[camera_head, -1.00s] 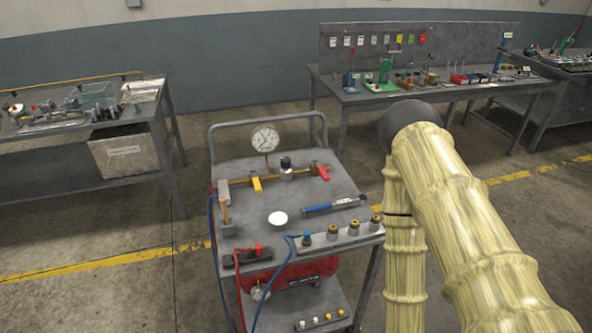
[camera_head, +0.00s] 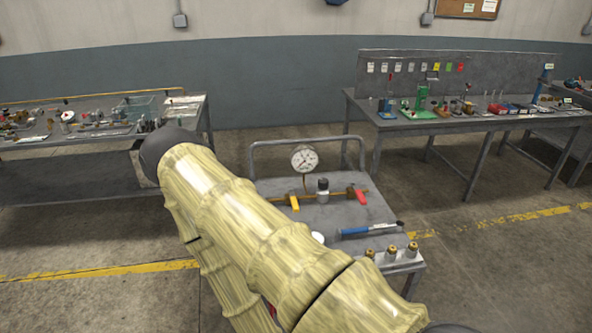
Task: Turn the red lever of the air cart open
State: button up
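The air cart (camera_head: 375,210) stands in front of me, its near left part hidden behind my arm. A brass pipe runs across its top. The red lever (camera_head: 360,195) sits at the right end of this pipe and slants toward the near right. A yellow lever (camera_head: 294,202) sits further left on the same pipe. A round pressure gauge (camera_head: 304,159) stands up behind the pipe. My arm, in a pale yellow sleeve, crosses the lower middle of the view, left of the red lever. My gripper does not show.
A blue-handled tool (camera_head: 368,229) and several brass fittings (camera_head: 391,252) lie on the cart's near right. A workbench with tools (camera_head: 480,124) stands at the back right, another bench (camera_head: 60,142) at the left. The floor right of the cart is free.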

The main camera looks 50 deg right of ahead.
aim_at(361, 198)
jog(key=u, duration=0.2)
jog(key=k, duration=0.55)
jog(key=z, duration=1.45)
